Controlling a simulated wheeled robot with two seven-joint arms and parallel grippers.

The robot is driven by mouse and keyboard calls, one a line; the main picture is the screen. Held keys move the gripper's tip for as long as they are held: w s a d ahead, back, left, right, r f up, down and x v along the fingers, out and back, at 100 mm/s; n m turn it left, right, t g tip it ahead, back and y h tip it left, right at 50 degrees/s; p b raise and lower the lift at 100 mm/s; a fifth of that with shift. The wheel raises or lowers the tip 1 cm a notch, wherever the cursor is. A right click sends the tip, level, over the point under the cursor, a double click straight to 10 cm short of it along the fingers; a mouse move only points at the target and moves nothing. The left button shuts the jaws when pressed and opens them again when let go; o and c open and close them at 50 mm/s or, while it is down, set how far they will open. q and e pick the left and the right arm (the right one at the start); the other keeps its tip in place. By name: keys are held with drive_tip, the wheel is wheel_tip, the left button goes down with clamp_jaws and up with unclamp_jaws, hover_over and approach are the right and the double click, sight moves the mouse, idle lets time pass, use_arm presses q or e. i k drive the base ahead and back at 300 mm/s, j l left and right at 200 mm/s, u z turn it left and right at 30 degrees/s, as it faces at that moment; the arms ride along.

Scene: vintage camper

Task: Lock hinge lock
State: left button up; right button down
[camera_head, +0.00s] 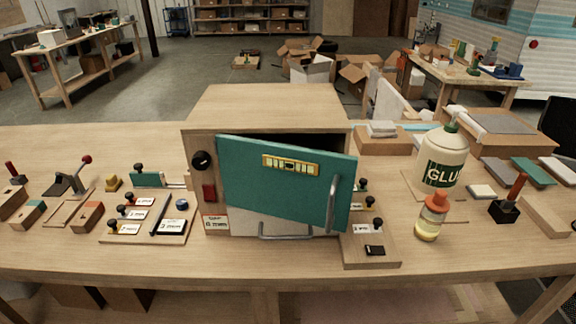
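A wooden cabinet (265,100) stands at the middle of the workbench. Its teal door (270,190) sits askew across the front, with a dark gap above its upper right part, so it looks ajar. The door carries a brass-coloured plate (291,166) near its top and a vertical metal handle (333,203) near its right edge. A curved metal bar (285,235) shows below the door. A black round knob (202,161) and a red block (209,192) are on the cabinet's left front. I cannot tell which part is the hinge lock. Neither gripper is in view.
Boards with small knobs and labels flank the cabinet, left (120,238) and right (358,255). A glue bottle (445,150) and a small orange-capped bottle (431,215) stand to the right. Small tools fill the left end. The bench's front strip is mostly clear.

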sight(209, 191)
drive_tip(key=i+j, duration=0.2)
drive_tip(key=j, duration=0.15)
drive_tip(key=i+j, duration=0.15)
drive_tip(key=j, duration=0.15)
drive_tip(key=i+j, duration=0.2)
drive_tip(key=j, duration=0.15)
